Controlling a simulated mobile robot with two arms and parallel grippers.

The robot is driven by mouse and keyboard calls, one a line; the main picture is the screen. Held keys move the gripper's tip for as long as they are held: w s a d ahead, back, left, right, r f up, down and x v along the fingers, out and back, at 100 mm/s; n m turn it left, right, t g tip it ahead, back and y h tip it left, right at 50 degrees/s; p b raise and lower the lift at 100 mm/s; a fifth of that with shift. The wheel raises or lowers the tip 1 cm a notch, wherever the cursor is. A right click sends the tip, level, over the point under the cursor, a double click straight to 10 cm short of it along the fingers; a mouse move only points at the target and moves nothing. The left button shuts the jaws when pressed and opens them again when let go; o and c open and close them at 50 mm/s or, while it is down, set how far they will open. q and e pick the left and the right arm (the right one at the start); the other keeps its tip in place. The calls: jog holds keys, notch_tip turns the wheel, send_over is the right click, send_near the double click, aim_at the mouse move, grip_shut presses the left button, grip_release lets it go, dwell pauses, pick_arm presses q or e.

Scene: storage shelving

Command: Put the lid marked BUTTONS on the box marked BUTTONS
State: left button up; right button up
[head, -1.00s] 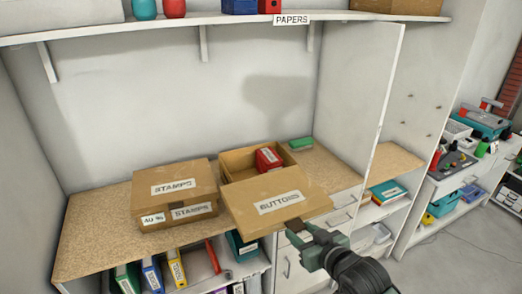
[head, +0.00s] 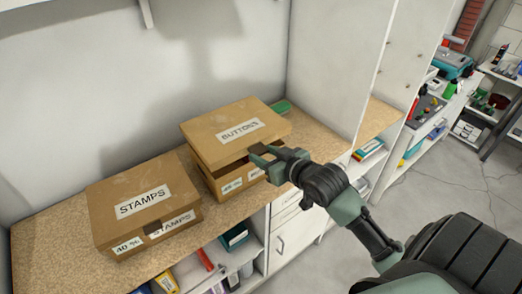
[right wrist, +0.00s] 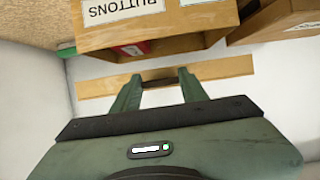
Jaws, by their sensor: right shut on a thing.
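The brown lid marked BUTTONS (head: 215,135) is over the open cardboard box marked BUTTONS (head: 211,180) in the head view, covering its top. My right gripper (head: 264,158) is shut on the lid's front edge. In the right wrist view the lid shows as a thin strip (right wrist: 105,84) between the fingertips (right wrist: 158,82). There the box (right wrist: 95,42) shows its upside-down label and, through a gap below the lid, a red thing (right wrist: 133,48) inside. The lid is apart from the box at this side. My left gripper is not in view.
The closed box marked STAMPS (head: 110,200) stands to the left on the speckled shelf top (head: 45,240). A green thing (head: 281,107) lies behind the BUTTONS box. A white upright panel (head: 335,80) stands to the right.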

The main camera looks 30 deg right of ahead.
jog(key=shift+s, duration=0.1)
jog(key=shift+p, duration=0.35)
pick_arm(q)
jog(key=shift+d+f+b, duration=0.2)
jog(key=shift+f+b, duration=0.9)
jog(key=shift+b, duration=0.35)
pick_arm(e)
notch_tip(320, 180, down, 7)
jog(key=shift+f, duration=0.1)
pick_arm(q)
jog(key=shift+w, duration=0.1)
pick_arm(e)
jog(key=o, duration=1.5)
